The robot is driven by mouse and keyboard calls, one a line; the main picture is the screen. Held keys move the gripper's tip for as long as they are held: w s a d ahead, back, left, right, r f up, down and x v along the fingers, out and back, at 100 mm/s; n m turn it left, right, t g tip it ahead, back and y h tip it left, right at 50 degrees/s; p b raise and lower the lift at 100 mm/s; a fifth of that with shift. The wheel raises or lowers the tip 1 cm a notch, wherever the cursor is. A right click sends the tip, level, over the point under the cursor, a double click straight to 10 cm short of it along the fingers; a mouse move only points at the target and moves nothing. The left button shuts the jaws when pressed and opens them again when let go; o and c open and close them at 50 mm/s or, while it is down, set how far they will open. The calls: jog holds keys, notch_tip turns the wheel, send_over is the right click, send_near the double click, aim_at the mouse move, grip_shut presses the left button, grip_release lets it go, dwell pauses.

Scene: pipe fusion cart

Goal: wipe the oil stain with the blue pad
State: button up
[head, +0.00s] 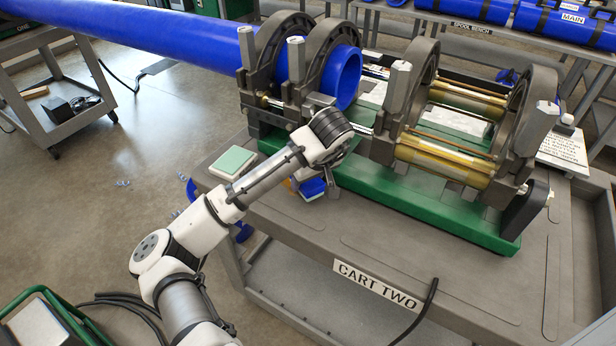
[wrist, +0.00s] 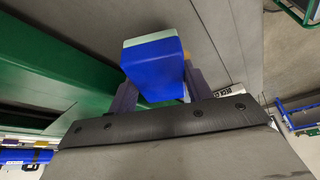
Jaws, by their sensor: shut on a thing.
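The blue pad (head: 313,188) is a small blue block near the left end of the cart top, partly hidden by my gripper. In the wrist view the blue pad (wrist: 153,64) shows a pale green layer along its edge. My gripper (wrist: 160,88) is shut on it, one dark finger on each side. In the head view my gripper (head: 308,177) points down beside the green machine base. I cannot tell whether the pad touches the cart top. I cannot make out an oil stain in either view.
The green base (head: 420,205) of the pipe fusion machine stands close to my gripper, its clamps holding a blue pipe (head: 170,38). A pale green pad on a white block (head: 233,162) lies at the cart's left corner. The front of the cart top (head: 400,255) is mostly clear.

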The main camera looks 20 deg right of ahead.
jog(key=shift+f+b, duration=0.3)
jog(key=shift+f, duration=0.3)
